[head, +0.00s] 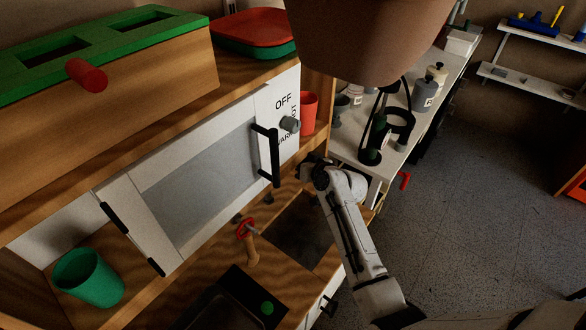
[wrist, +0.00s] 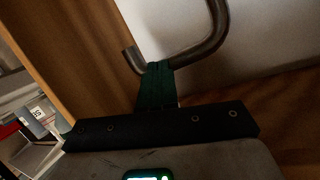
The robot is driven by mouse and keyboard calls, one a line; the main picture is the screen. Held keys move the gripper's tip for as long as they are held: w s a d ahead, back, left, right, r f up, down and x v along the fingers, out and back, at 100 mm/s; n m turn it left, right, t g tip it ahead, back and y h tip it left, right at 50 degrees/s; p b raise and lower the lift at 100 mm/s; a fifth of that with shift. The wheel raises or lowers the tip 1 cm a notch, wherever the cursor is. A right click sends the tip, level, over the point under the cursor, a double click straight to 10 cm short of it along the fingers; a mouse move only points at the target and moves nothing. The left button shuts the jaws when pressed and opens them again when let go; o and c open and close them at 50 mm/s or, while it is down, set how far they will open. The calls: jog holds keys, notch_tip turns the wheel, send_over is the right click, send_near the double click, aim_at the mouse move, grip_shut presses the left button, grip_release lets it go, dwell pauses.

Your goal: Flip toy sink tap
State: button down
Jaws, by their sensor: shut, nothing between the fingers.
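The tap shows in the wrist view as a curved grey metal pipe (wrist: 213,40) with a short upturned end at its left. My gripper (wrist: 157,68) is shut and empty. Its dark green fingertips overlap the lower bend of the pipe in that view; I cannot tell whether they touch it. In the head view my gripper (head: 308,172) is behind and above the dark sink basin (head: 300,238), to the right of the microwave door. I cannot make out the tap there; my gripper and wrist may hide it.
The white microwave door (head: 205,170) has a black handle (head: 268,155) just left of my gripper. A red cup (head: 308,112) stands on the shelf above. A red-and-wood utensil (head: 248,240) lies left of the basin. Open floor (head: 450,200) is at right.

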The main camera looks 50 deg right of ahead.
jog(key=shift+w+d, duration=0.15)
jog(key=shift+d, duration=0.05)
jog(key=shift+a, duration=0.1)
dwell(0.4)
jog(key=s+a+p, duration=0.2)
jog(key=s+a, duration=0.3)
jog(key=a, duration=0.1)
jog(key=shift+f+p, duration=0.4)
jog(key=shift+f, duration=0.05)
dwell(0.6)
jog(key=shift+s+a+f+p, duration=0.15)
jog(key=shift+s+a+p, duration=0.35)
jog(key=shift+s+a, duration=0.35)
jog(key=shift+s+a+f+p, duration=0.15)
jog(key=shift+s+a+p, duration=0.45)
jog(key=shift+a, duration=0.45)
jog(key=shift+a, duration=0.1)
